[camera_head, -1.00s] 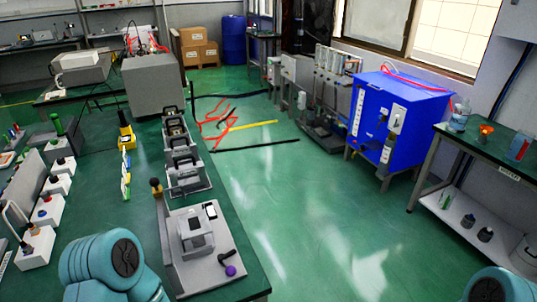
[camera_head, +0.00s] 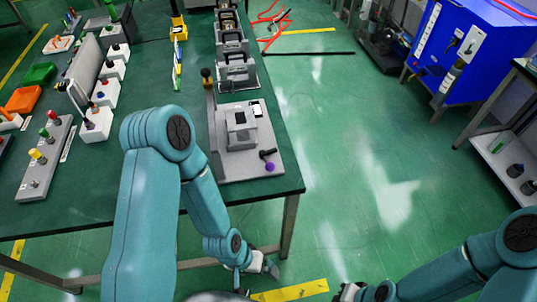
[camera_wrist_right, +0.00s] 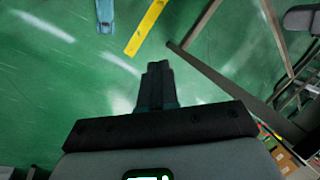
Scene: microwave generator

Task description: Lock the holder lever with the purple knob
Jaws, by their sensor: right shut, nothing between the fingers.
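The purple knob (camera_head: 270,167) is at the end of a short black lever (camera_head: 267,154) on the right front corner of a grey base plate (camera_head: 255,172). A grey box-like holder (camera_head: 240,130) stands on the plate, left of and behind the lever. My left gripper (camera_head: 268,268) hangs below and in front of the table edge, apart from the knob. Its finger opening is too small to judge. My right gripper (camera_head: 347,292) is at the bottom of the head view, well away from the knob. In the right wrist view its fingers (camera_wrist_right: 158,80) are together and empty over the floor.
The green table (camera_head: 110,185) has its front edge and a leg (camera_head: 290,225) near my left arm. An upright post with a dark knob (camera_head: 207,85) stands left of the holder. Black-handled grey units (camera_head: 236,68) stand behind. Right of the table is open floor.

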